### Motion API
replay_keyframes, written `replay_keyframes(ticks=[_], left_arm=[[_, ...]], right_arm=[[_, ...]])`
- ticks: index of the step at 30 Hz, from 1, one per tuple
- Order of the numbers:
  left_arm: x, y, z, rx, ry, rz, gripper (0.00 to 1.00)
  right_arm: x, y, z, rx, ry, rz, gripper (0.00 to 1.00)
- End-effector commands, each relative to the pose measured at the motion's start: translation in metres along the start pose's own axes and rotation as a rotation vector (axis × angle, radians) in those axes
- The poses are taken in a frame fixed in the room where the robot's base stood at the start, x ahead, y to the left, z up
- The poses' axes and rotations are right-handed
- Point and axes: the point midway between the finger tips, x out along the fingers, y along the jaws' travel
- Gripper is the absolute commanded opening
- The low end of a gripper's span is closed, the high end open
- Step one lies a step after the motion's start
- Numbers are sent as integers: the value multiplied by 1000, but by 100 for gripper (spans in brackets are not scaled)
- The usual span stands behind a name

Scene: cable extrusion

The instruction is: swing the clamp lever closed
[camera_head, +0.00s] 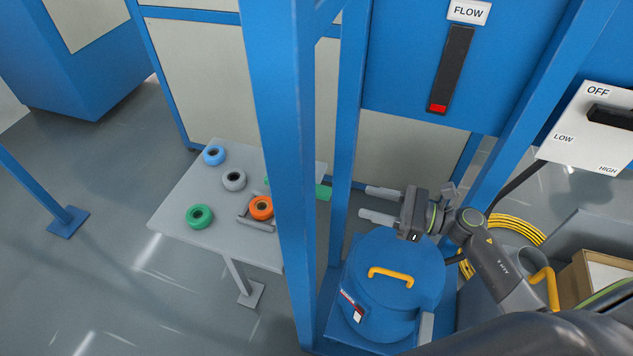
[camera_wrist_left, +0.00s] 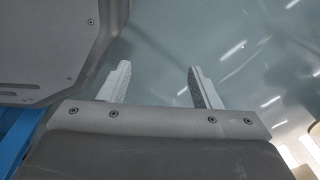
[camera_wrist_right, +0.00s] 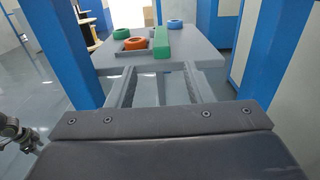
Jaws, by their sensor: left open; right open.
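No part is plainly recognizable as the clamp lever. A blue round vessel (camera_head: 388,305) has a lid with a yellow handle (camera_head: 391,274). A second yellow bar (camera_head: 552,289) stands upright to its right, partly behind my right arm; I cannot tell whether it is the lever. My right gripper (camera_head: 367,203) is open and empty above and behind the vessel, fingers pointing left. In the right wrist view its fingers (camera_wrist_right: 161,68) are spread, with a grey table beyond. My left gripper (camera_wrist_left: 158,66) is open and empty over grey floor, outside the head view.
Blue posts (camera_head: 282,150) stand between the vessel and a grey table (camera_head: 180,215) holding several coloured rings and a green block (camera_wrist_right: 161,42). A FLOW gauge (camera_head: 452,70) and an OFF/LOW/HIGH switch panel (camera_head: 590,130) are at upper right. A yellow coil (camera_head: 515,228) lies behind my arm.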

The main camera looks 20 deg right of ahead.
Motion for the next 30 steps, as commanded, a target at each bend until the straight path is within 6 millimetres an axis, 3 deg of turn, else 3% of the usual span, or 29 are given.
replay_keyframes(ticks=[5, 12, 16, 22, 30], left_arm=[[-15, -1, 2, 0, -4, 0, 57], [-28, -2, -28, 3, 39, 2, 57], [-34, -2, -31, 4, 43, 2, 57], [-37, -2, -24, 3, 32, 1, 57], [-37, -3, -17, 2, 22, 1, 57]], right_arm=[[37, 0, 4, 3, -5, 0, 47], [87, 0, 5, 4, -5, -1, 47], [109, 0, 4, 4, -3, 0, 47], [128, 0, 1, 1, 0, -1, 47], [131, 0, 0, 2, 0, -1, 47]])
